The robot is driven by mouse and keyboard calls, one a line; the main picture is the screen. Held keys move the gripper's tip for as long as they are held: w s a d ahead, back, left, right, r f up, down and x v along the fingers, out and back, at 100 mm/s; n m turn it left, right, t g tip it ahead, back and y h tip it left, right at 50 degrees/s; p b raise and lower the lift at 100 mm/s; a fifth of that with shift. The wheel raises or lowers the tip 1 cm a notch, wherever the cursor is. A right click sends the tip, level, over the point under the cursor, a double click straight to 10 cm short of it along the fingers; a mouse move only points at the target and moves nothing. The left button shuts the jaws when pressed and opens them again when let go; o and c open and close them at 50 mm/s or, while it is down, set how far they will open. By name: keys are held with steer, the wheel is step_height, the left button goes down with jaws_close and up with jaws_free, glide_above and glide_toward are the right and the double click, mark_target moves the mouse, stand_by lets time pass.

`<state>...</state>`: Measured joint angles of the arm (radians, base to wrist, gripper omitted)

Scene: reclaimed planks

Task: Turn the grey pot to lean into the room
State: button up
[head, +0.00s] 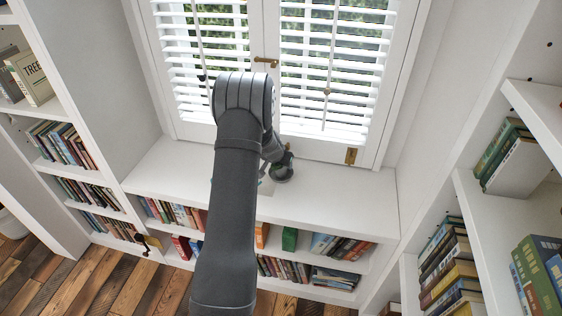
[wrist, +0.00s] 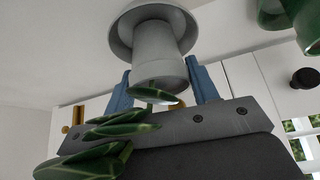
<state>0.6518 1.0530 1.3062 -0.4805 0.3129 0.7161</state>
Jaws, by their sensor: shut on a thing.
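The grey pot (wrist: 158,42) shows in the wrist view, with a wider round grey dish or rim at its far end. Green pointed leaves (wrist: 105,140) show on the near side, close to my gripper. My gripper (wrist: 160,80) has its two blue fingers on either side of the pot and is shut on it.
Shuttered windows (head: 335,70) rise behind. Bookshelves flank both sides. The ledge's right part is clear.

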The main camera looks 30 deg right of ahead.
steer(key=o, duration=1.4)
steer(key=shift+c, duration=0.2)
steer(key=shift+r, duration=0.1)
steer(key=v, duration=1.7)
steer(key=shift+a+r, duration=0.1)
steer(key=x, duration=1.7)
